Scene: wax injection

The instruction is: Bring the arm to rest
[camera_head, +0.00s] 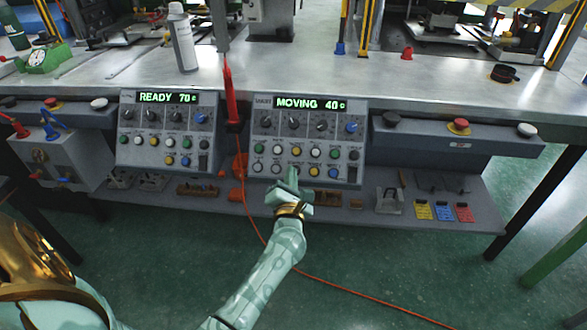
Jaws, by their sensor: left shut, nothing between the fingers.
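My left arm reaches up from the bottom of the head view, and its gripper (293,178) is shut and empty. The gripper is at the lower edge of the right control panel (308,140), over its bottom row of buttons. I cannot tell whether the fingertips touch a button. The panel's green display (310,104) reads "MOVING 40c". My right gripper is not in view.
A left control panel (167,135) reads "READY 70c". A red nozzle-like tool (231,95) hangs between the panels with an orange cable (345,286) on the floor. A white spray bottle (183,40) stands on the metal table (300,62). A lower shelf (345,212) juts out below.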

